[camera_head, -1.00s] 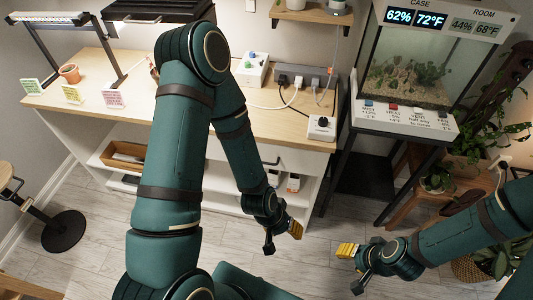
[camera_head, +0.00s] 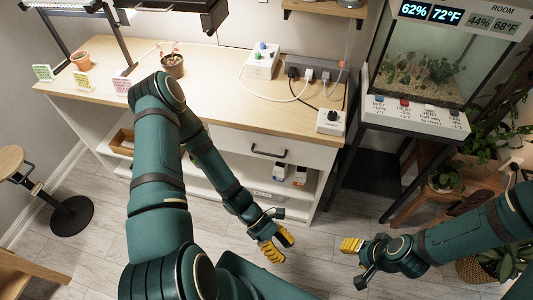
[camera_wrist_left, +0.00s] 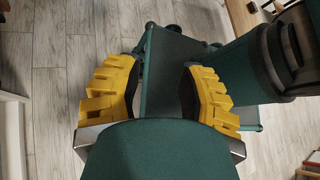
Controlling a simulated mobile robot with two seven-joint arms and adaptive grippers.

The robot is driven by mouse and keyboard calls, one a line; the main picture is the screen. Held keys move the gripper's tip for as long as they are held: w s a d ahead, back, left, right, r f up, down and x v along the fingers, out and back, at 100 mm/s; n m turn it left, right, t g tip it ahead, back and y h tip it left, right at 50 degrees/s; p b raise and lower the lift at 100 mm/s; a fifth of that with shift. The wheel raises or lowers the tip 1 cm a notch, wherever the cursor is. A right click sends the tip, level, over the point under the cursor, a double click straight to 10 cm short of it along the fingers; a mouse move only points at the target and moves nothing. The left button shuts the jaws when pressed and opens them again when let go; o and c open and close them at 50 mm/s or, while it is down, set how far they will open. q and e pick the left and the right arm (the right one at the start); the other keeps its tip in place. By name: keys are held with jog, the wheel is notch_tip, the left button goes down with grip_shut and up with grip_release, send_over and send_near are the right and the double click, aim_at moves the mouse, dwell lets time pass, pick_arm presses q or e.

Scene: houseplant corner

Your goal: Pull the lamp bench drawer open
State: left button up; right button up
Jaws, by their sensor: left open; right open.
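The lamp bench (camera_head: 222,93) has a light wood top and a white body. Its drawer (camera_head: 232,140) is a white front under the right part of the top, flush with the body, with a dark bar handle (camera_head: 269,153). My left gripper (camera_head: 276,247) is open and empty, in front of the bench, lower than the handle and apart from it. Its yellow fingers (camera_wrist_left: 158,95) stand wide apart in the left wrist view, with my own green parts between and behind them. My right gripper (camera_head: 351,263) is at the lower right, away from the bench; its fingers show side-on.
A potted plant (camera_head: 173,65), a terracotta pot (camera_head: 80,60), small cards and a power strip (camera_head: 315,70) are on the bench top. A terrarium (camera_head: 415,60) on a dark stand is right of the bench. A stool (camera_head: 70,215) stands left. Floor before the drawer is open.

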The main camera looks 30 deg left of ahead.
pick_arm(q)
jog(key=w+a+r+n+t+h, duration=0.1)
jog(key=w+n+t+h, duration=0.4)
jog(key=n, duration=0.5)
jog(key=n+t+y, duration=1.3)
jog(key=n+t, duration=0.4)
jog(key=n, duration=0.5)
send_near(266, 154)
jog(key=b+x, duration=0.2)
jog(key=x, duration=0.8)
jog(key=shift+w+f, duration=0.15)
jog(key=shift+w, duration=0.05)
jog(key=shift+o, duration=0.3)
grip_shut()
